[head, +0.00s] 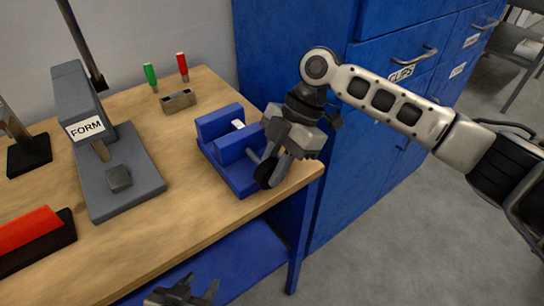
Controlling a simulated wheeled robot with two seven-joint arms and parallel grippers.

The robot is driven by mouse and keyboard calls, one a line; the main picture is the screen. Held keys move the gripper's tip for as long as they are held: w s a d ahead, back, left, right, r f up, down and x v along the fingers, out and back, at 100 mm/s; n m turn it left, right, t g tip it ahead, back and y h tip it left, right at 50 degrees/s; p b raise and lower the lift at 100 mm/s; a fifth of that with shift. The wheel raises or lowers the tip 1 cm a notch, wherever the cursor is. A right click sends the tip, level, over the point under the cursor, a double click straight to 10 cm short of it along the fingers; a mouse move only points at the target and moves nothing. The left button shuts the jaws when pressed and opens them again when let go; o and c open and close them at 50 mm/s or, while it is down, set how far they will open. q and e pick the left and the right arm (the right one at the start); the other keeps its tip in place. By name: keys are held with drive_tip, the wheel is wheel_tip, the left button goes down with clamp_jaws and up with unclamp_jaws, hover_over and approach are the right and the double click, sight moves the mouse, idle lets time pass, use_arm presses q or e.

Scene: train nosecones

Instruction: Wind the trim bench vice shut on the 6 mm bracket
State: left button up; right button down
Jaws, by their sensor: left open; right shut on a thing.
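The blue bench vice (232,173) stands near the right end of the wooden bench. A small white piece, likely the bracket (238,124), shows between its two jaws; most of it is hidden, and I cannot tell whether both jaws touch it. My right gripper (275,168) is at the vice's front, shut on the black vice handle (264,174), and partly hides it. My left gripper (183,294) is at the bottom edge of the view, open and empty, below the bench front and away from the vice.
A grey press labelled FORM (128,180) stands left of the vice. A red-topped tool (28,232) lies far left. Blue cabinets (290,50) stand behind my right arm.

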drive_tip(key=shift+d+g+y, duration=0.1)
drive_tip(key=shift+g+y, duration=0.2)
drive_tip(key=shift+y, duration=0.2)
drive_tip(key=c, duration=1.3)
unclamp_jaws()
drive_tip(key=b+v, duration=0.1)
drive_tip(key=v, duration=1.5)
drive_tip(key=shift+b, duration=0.3)
